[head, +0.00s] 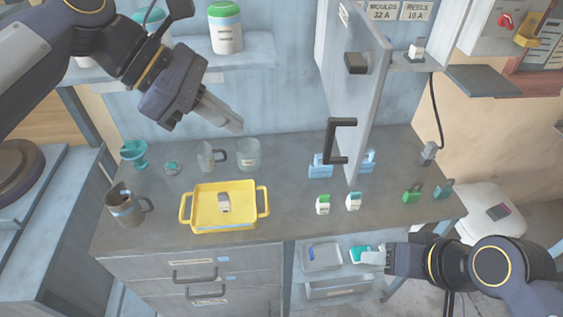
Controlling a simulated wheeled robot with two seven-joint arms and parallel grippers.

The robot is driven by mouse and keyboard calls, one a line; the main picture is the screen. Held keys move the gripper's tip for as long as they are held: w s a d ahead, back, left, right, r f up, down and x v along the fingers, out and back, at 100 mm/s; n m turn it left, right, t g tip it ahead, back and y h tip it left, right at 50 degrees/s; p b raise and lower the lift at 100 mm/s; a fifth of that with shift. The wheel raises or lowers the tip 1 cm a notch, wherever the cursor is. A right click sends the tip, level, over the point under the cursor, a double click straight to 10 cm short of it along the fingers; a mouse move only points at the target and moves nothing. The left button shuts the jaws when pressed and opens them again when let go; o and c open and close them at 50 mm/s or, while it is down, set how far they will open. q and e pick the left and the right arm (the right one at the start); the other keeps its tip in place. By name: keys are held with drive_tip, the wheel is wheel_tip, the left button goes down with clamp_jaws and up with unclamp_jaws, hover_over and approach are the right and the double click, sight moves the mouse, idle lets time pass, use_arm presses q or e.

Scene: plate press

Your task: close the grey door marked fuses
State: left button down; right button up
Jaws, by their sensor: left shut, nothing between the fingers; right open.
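The grey door (352,95) stands open above the workbench, swung out toward me and seen nearly edge-on. It has a black bracket handle (340,141) low on it and a dark block (356,63) higher up. A small label (344,13) near its top is too small to read. My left gripper (236,126) is shut and empty, left of the door and above the back of the bench. My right gripper (368,257) is open, low in front of the bench's front edge, below and right of the door handle.
The workbench (285,215) holds a yellow tray (231,219), a mug (126,207), a glass jar (248,154) and several padlocks and small blocks under and right of the door. A shelf (245,50) with a green-lidded jar (225,30) is at upper left. A black cable (437,110) hangs right.

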use_arm(q)
drive_tip(key=d+f, duration=0.6)
drive_tip(key=d, duration=0.5)
drive_tip(key=shift+s+d+f+n, duration=0.2)
drive_tip(key=shift+s+f+n, duration=0.1)
drive_tip(key=shift+f, duration=0.1)
